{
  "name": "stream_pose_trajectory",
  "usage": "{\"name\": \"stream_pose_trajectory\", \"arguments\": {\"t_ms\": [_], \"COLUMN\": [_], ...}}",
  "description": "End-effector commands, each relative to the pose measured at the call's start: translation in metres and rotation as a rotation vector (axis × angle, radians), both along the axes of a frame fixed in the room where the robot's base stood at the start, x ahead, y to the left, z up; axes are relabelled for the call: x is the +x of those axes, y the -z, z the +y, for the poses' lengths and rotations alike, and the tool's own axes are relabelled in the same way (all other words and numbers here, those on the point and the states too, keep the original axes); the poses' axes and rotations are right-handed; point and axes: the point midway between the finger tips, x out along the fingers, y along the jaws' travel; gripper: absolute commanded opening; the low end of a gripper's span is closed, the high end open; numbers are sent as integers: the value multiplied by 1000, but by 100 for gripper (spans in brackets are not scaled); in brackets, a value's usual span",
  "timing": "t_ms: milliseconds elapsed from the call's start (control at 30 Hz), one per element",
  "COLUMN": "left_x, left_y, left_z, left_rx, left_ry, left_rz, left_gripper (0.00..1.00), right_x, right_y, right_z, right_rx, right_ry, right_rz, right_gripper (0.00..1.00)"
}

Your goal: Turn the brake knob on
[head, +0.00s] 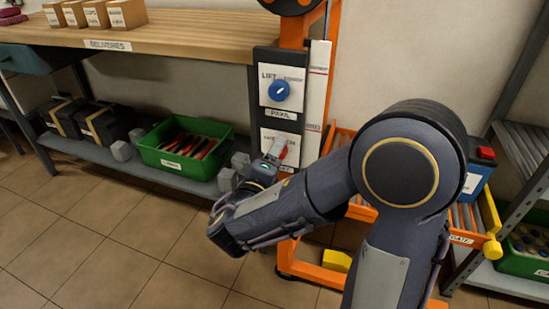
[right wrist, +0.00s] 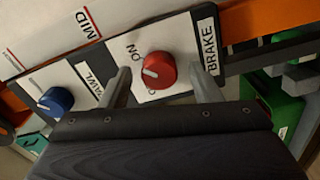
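The red brake knob (right wrist: 158,70) sits on a white plate labelled BRAKE in the right wrist view. Its white pointer mark faces left in that view, with the word ON to its upper left and another label partly hidden below. My right gripper (right wrist: 165,88) is open, one finger on each side of the knob, with gaps visible between fingers and knob. In the head view the red knob (head: 283,153) is partly covered by my right gripper (head: 270,163). My left gripper is in neither view.
A blue knob (head: 279,91) on a LIFT/PAWL plate sits above the brake plate on the orange frame (head: 296,32). A wooden workbench (head: 190,32) stands left, with a green tool crate (head: 150,154) on its lower shelf. Floor at lower left is clear.

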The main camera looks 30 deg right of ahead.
Motion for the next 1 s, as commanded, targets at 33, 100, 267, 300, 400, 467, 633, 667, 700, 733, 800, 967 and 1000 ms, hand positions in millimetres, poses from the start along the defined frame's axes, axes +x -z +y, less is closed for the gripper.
{"name": "stream_pose_trajectory", "arguments": {"t_ms": [33, 100, 267, 300, 400, 467, 633, 667, 700, 733, 800, 967, 1000], "left_x": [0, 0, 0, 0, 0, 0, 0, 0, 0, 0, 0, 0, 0], "left_y": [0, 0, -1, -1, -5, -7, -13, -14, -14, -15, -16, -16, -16], "left_z": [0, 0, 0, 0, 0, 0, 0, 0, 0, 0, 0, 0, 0], "left_rx": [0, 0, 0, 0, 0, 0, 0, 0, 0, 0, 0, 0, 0], "left_ry": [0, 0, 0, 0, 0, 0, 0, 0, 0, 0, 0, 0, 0], "left_rz": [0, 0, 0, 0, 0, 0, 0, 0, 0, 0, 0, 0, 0], "left_gripper": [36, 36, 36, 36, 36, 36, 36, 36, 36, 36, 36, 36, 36], "right_x": [0, 0, 0, -2, -9, -15, -35, -38, -41, -43, -47, -51, -51], "right_y": [0, 0, -1, -1, -2, -3, -2, -2, -2, -1, -1, 0, 0], "right_z": [0, 0, 1, 3, 12, 20, 43, 46, 50, 53, 56, 60, 60], "right_rx": [-1, -1, -2, -2, -3, -4, -3, -3, -2, -2, -3, 0, -1], "right_ry": [0, 0, -1, -2, -5, -6, -6, -5, -5, -5, -3, -1, -1], "right_rz": [-1, -1, 0, 0, 2, 1, 1, 0, 1, 1, 0, 0, -1], "right_gripper": [57, 57, 57, 57, 57, 57, 57, 57, 57, 57, 57, 57, 57]}}
